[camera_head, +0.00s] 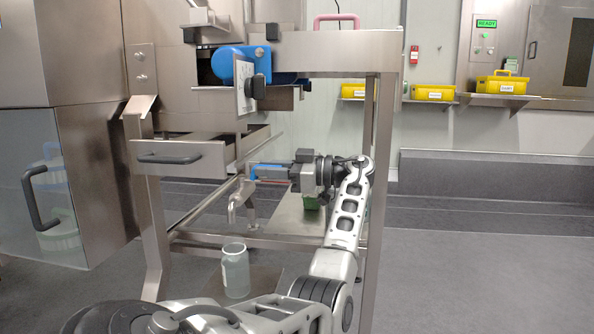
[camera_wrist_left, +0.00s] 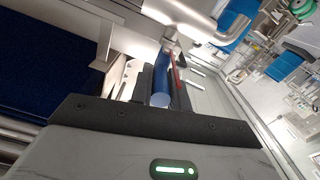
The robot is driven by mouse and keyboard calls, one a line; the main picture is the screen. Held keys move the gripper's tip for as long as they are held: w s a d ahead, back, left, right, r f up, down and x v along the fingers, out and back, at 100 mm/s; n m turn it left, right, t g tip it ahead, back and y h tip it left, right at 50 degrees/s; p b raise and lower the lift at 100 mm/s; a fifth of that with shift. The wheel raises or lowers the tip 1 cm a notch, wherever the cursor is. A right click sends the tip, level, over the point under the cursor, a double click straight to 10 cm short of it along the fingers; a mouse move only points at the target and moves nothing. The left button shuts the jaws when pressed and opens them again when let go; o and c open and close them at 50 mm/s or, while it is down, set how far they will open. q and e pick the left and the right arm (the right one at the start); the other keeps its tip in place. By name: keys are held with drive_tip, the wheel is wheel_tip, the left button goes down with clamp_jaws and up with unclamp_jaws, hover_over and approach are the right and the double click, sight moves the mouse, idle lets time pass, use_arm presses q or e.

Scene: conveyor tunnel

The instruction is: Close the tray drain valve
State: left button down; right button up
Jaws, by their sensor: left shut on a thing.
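The drain valve (camera_head: 240,198) is a metal tap with a downturned spout, under the open metal tray (camera_head: 200,158) in the frame. A blue handle (camera_head: 266,170) shows at my left gripper (camera_head: 256,172), just right of the tap. In the left wrist view the blue handle (camera_wrist_left: 162,88) lies between the two dark fingers (camera_wrist_left: 164,92), which are shut on it. How the handle joins the valve body is hard to make out. My right gripper is not in view.
A clear bottle (camera_head: 235,268) stands on a low shelf below the tap. A steel frame post (camera_head: 378,200) stands close to my left arm. A steel cabinet (camera_head: 60,190) is at left. Yellow boxes (camera_head: 500,84) sit on wall shelves. The floor at right is clear.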

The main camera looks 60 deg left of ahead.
use_arm(q)
drive_tip(key=shift+a+r+h, duration=0.1)
drive_tip(key=shift+a+h, duration=0.1)
drive_tip(key=shift+h, duration=0.1)
drive_tip(key=c, duration=1.6)
unclamp_jaws()
